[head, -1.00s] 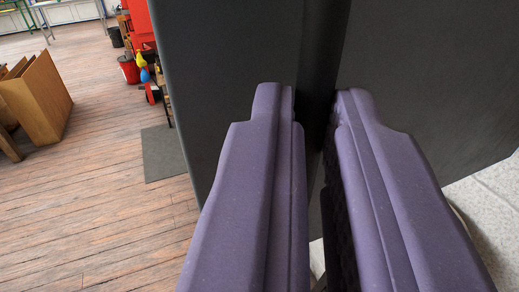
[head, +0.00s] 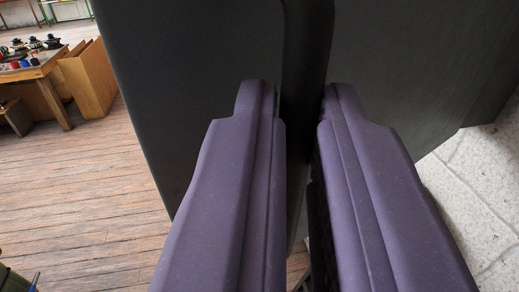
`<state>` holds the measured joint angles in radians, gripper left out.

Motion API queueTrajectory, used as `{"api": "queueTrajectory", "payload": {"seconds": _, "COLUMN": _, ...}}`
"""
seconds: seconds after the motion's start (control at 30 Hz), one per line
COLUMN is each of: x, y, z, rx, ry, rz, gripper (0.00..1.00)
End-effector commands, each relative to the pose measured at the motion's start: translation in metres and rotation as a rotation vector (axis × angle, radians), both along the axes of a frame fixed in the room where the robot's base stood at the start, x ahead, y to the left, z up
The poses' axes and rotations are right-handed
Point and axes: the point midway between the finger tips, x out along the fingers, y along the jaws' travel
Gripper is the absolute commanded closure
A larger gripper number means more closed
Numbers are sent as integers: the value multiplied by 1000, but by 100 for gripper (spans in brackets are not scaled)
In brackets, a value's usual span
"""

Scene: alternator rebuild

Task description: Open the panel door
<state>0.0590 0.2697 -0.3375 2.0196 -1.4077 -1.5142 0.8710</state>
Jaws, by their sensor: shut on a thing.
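The panel door (head: 200,80) is a large dark grey, flat panel that fills the upper middle of the head view. A dark upright bar (head: 305,50), which looks like its handle, runs down the panel between my fingers. My gripper (head: 300,92) has two purple fingers, one on each side of this bar, and is shut on it. The bar's lower part is hidden between the fingers. A dark grey surface (head: 400,70) continues to the right of the bar; I cannot tell whether it is the same panel.
Wooden plank floor (head: 90,180) lies open at the left. A wooden table (head: 45,65) with small items and brown wooden boards (head: 92,78) stand at the upper left. Pale stone-like ground (head: 480,185) shows at the right. A dark object (head: 15,280) shows at the lower left corner.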

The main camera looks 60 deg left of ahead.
Motion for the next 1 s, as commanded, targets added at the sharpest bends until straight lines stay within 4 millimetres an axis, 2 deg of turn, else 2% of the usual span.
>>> {"api": "queueTrajectory", "payload": {"seconds": 0.13, "x": 3, "y": 0, "z": 1, "rx": 0, "ry": -4, "rz": -8, "gripper": 100}}
{"api": "queueTrajectory", "payload": {"seconds": 0.17, "x": 3, "y": 0, "z": 1, "rx": 0, "ry": -4, "rz": -8, "gripper": 85}}
{"api": "queueTrajectory", "payload": {"seconds": 0.27, "x": 3, "y": 1, "z": 1, "rx": 1, "ry": -3, "rz": -6, "gripper": 62}}
{"api": "queueTrajectory", "payload": {"seconds": 1.0, "x": -1, "y": -2, "z": 0, "rx": 0, "ry": -1, "rz": -2, "gripper": 62}}
